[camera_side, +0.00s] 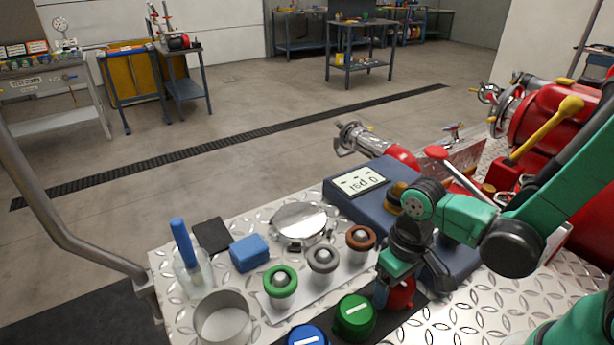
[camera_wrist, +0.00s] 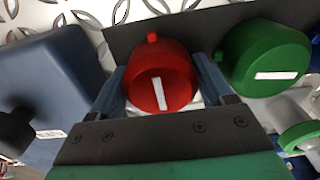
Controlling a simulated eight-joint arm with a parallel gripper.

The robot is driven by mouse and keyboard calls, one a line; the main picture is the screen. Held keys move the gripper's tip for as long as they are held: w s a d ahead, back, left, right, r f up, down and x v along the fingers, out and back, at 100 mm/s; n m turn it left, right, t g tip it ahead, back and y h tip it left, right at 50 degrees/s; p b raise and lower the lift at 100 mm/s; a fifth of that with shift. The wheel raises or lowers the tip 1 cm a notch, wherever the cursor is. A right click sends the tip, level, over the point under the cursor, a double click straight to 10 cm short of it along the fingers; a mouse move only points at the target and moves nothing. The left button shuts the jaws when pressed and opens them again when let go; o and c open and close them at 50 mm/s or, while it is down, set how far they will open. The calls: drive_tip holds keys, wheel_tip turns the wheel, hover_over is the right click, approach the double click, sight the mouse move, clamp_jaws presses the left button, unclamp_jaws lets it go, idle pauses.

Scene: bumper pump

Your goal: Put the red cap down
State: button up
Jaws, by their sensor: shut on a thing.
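The red cap (camera_wrist: 160,78) has a white stripe on its face and a small tab at its rim. In the wrist view it sits between the two fingers of my gripper (camera_wrist: 163,88), which is shut on it. In the side view, the red cap (camera_side: 402,293) shows partly below my gripper (camera_side: 392,281), beside the green cap. The fingers hide some of it. It is over or on a dark mat (camera_wrist: 122,38); I cannot tell whether it touches the mat.
A green cap (camera_side: 354,318) and a blue cap (camera_side: 307,336) are to the left. Fittings with green (camera_side: 281,282), grey (camera_side: 323,258) and brown (camera_side: 360,238) rings stand behind. A blue gauge box (camera_side: 345,200) stands close by. Bare tread plate (camera_side: 450,322) lies to the right.

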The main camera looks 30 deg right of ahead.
drive_tip(key=o, duration=1.4)
drive_tip(key=shift+c, duration=0.2)
wheel_tip(320, 180, up, 12)
drive_tip(key=w+d+t, duration=0.1)
drive_tip(key=t, duration=0.1)
drive_tip(key=w+d+t, duration=0.1)
drive_tip(key=t, duration=0.1)
drive_tip(key=w+d+r+t, duration=0.1)
drive_tip(key=w+d+t, duration=0.1)
drive_tip(key=t, duration=0.1)
drive_tip(key=shift+w+r, duration=0.1)
drive_tip(key=shift+r, duration=0.1)
